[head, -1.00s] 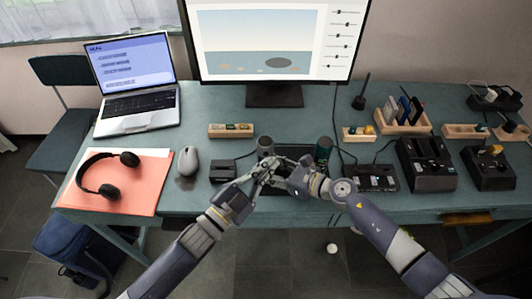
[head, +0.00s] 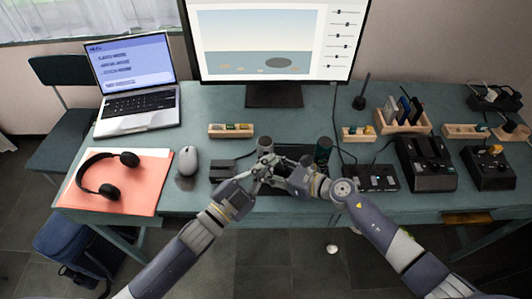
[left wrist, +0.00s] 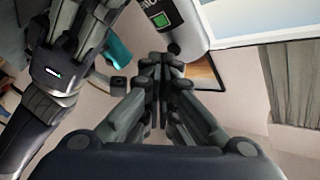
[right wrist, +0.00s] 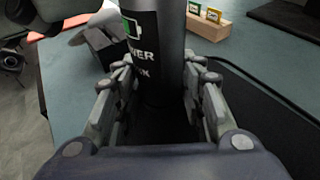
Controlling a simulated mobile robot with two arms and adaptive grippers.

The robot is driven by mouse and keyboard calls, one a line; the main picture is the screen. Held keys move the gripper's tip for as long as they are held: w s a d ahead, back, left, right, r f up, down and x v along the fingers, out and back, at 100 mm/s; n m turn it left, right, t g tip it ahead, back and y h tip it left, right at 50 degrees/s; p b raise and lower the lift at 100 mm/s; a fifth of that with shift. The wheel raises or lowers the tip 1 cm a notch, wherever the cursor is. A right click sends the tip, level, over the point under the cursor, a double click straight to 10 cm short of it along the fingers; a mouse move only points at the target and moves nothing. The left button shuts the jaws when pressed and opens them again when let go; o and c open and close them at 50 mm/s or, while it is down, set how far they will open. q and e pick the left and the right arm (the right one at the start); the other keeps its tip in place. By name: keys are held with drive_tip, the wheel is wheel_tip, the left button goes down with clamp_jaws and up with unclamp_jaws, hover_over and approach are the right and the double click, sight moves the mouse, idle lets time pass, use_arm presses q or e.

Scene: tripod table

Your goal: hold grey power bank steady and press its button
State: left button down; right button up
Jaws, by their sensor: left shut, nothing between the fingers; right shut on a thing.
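The grey power bank (head: 264,143) is a cylinder near the middle of the desk. My right gripper (right wrist: 160,95) is shut around it, with a finger on each side. In the right wrist view the power bank (right wrist: 170,55) looks upright and shows a green battery mark and lettering. My left gripper (head: 262,170) is shut and empty, just in front of the power bank and close to the right fingers. In the left wrist view its fingertips (left wrist: 160,63) point towards the power bank (left wrist: 176,28); I cannot tell whether they touch.
A small dark box (head: 222,170) and a mouse (head: 188,161) are to the left. Black devices (head: 371,178) fill the desk's right side. The monitor (head: 275,96) stands behind.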

use_arm(q)
drive_tip(key=shift+w, duration=0.3)
idle(0.5)
drive_tip(key=shift+s, duration=0.75)
drive_tip(key=shift+s, duration=0.1)
drive_tip(key=s, duration=0.4)
drive_tip(key=shift+s+d, duration=0.2)
drive_tip(key=shift+s, duration=0.2)
use_arm(e)
drive_tip(key=o, duration=0.9)
